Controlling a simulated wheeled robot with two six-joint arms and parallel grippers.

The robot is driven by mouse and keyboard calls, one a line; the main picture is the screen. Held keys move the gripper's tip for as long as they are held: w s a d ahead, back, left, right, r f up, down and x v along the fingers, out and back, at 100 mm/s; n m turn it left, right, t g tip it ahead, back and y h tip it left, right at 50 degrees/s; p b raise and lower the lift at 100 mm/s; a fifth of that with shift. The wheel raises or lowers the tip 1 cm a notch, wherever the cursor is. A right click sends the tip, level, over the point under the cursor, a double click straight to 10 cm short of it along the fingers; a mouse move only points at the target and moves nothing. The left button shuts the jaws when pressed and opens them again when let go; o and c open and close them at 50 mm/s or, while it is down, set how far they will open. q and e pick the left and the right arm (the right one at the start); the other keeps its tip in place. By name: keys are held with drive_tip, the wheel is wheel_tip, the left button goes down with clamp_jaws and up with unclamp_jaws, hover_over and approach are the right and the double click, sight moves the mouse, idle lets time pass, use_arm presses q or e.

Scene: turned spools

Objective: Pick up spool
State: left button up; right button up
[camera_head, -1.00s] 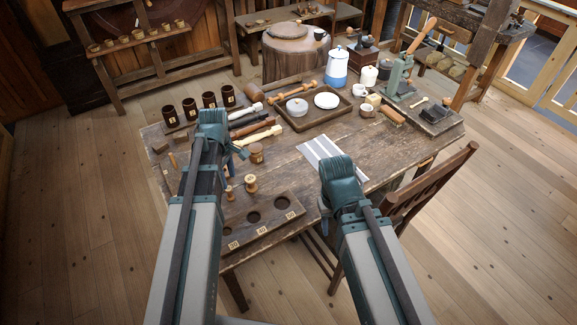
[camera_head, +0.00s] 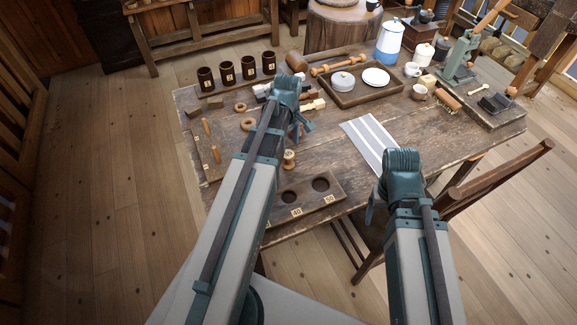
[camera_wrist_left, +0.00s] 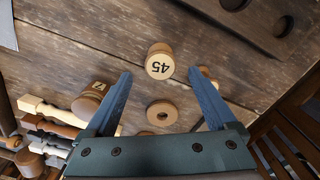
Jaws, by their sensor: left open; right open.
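A pale wooden spool (camera_head: 289,160) stands on the table in the head view, just nearer than my left gripper (camera_head: 299,128). In the left wrist view, a round spool end marked 45 (camera_wrist_left: 160,62) lies beyond and between the spread fingers of my left gripper (camera_wrist_left: 160,82), touching neither. A second small turned wooden piece (camera_wrist_left: 208,72) is partly hidden by the right-hand finger. My left gripper is open and empty. My right gripper (camera_head: 373,207) hangs at the table's near edge, its fingers partly hidden behind its wrist.
A wooden board with round holes (camera_head: 333,200) lies at the near edge. A striped cloth (camera_head: 370,145), a tray (camera_head: 345,103) and numbered cups (camera_head: 227,75) are further off.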

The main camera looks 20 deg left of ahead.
sight(288, 154)
use_arm(q)
drive_tip(key=shift+f+b, duration=0.4)
drive_tip(key=shift+f, duration=0.5)
use_arm(e)
drive_tip(key=shift+f, duration=0.9)
use_arm(q)
wheel_tip(288, 154, down, 5)
drive_tip(key=b, duration=0.5)
drive_tip(key=shift+s+d+f, duration=0.1)
drive_tip(key=shift+f, duration=0.05)
use_arm(e)
wheel_tip(288, 154, down, 5)
drive_tip(key=shift+f, duration=0.1)
use_arm(q)
drive_tip(key=c, duration=1.4)
